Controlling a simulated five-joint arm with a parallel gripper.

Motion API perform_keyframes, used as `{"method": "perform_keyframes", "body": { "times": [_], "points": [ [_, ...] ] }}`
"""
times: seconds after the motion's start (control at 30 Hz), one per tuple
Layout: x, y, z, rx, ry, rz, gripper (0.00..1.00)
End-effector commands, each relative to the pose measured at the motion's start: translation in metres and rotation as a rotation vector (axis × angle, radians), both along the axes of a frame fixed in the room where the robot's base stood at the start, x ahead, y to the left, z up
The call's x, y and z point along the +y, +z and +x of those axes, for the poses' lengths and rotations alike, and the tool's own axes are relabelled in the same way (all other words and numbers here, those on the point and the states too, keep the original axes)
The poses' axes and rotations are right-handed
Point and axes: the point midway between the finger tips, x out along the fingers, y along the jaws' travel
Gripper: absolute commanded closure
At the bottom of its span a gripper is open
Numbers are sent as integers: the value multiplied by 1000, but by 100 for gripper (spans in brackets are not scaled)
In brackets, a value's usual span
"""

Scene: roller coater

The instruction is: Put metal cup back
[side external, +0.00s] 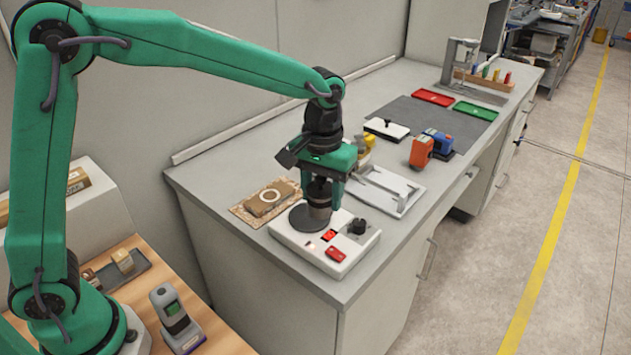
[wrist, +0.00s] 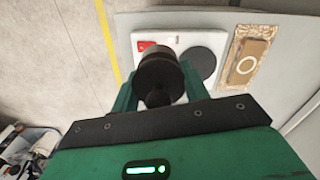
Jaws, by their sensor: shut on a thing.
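My gripper (side external: 333,187) is shut on a dark metal cup (side external: 319,193) over the white device. The cup looks upright, in front of or over the device's round dark plate (side external: 303,216); I cannot tell whether it touches. In the wrist view the cup (wrist: 160,76) sits between the two green fingers (wrist: 162,88), with the round plate (wrist: 198,64) beside it to the right. The white device (side external: 298,253) has red lit switches (side external: 330,235) and a black knob (side external: 358,226).
A tan block on a patterned board (side external: 250,206) lies left of the device. A white tray-like fixture (side external: 393,190) stands behind it to the right. Red (side external: 433,97) and green (side external: 474,111) trays lie farther back.

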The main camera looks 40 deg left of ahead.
Motion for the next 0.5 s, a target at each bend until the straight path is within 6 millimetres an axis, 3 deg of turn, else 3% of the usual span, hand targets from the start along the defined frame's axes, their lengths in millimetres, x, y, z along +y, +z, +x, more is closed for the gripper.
{"method": "perform_keyframes", "body": {
  "times": [0.5],
  "points": [
    [60, -45, 46, 2, 4, 1, 88]
  ]
}}
